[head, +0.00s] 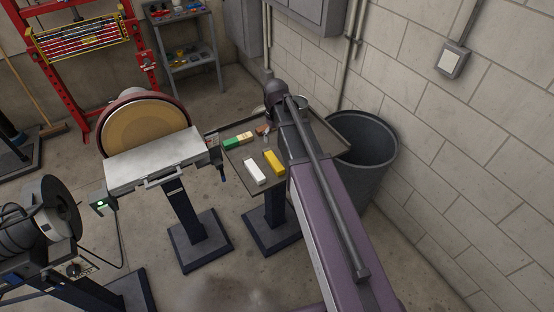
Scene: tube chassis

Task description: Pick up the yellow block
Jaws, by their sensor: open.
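The yellow block (274,162) lies on a small grey tray-topped stand (237,173) near the middle of the head view. A green and cream block (237,141) lies farther back on the same top. My arm rises from the bottom right, passes over the right part of the stand and hides some of its surface. My gripper cannot be made out; the arm's far end hides that area.
Small brown and metallic items (263,131) lie near the arm. A disc sander (146,125) stands left of the stand. A dark bin (362,150) stands right, by the block wall. A grinder-like machine (45,215) is at lower left. Floor shows between the pedestals.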

